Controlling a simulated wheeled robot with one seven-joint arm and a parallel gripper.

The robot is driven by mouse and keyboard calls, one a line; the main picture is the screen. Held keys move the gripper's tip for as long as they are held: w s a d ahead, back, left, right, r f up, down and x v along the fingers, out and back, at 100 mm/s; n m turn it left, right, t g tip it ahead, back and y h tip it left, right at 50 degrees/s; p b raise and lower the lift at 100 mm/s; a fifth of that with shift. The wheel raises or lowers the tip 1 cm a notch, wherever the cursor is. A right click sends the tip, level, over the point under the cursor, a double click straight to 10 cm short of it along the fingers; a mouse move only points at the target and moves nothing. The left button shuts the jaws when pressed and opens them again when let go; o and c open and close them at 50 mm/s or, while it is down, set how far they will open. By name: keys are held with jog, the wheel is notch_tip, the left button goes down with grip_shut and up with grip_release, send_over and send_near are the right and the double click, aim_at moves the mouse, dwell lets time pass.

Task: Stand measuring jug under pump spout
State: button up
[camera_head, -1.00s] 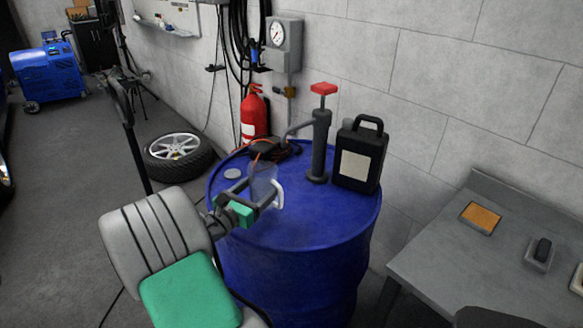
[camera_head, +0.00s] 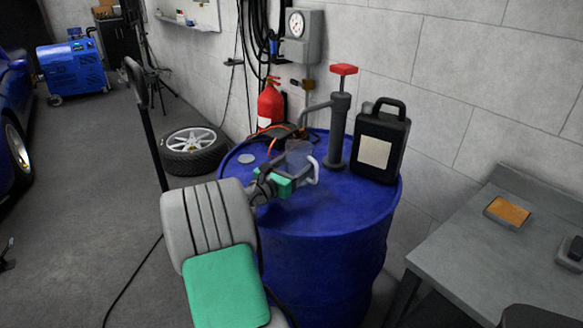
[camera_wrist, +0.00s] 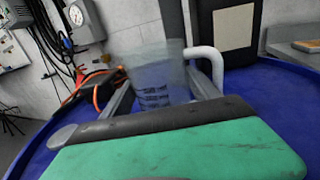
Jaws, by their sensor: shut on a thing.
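The clear measuring jug (camera_head: 298,157) with a white handle is held over the blue drum's top, close to the pump. It also shows in the wrist view (camera_wrist: 158,80), with dark scale marks and its white handle at the right. My gripper (camera_head: 295,172) is shut on the jug, a finger on each side. The hand pump (camera_head: 338,130) stands on the drum with a red knob; its spout (camera_head: 316,106) reaches left and bends down behind the jug. I cannot tell whether the jug's base touches the drum.
The blue drum (camera_head: 330,215) carries a black canister (camera_head: 380,145) right of the pump, an orange-and-black cable bundle (camera_head: 283,137) behind the jug, and a grey cap (camera_head: 246,159) at the left. A grey bench (camera_head: 470,240) stands at the right, a wall behind. The drum's front top is clear.

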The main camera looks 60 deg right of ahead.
jog(key=shift+f, duration=0.15)
jog(key=o, duration=1.4)
jog(key=shift+w+a, duration=0.1)
jog(key=shift+a, duration=0.2)
jog(key=a, duration=0.3)
jog(key=w+a, duration=0.1)
jog(key=a, duration=0.7)
jog(key=shift+w+a, duration=0.2)
jog(key=shift+w, duration=0.15)
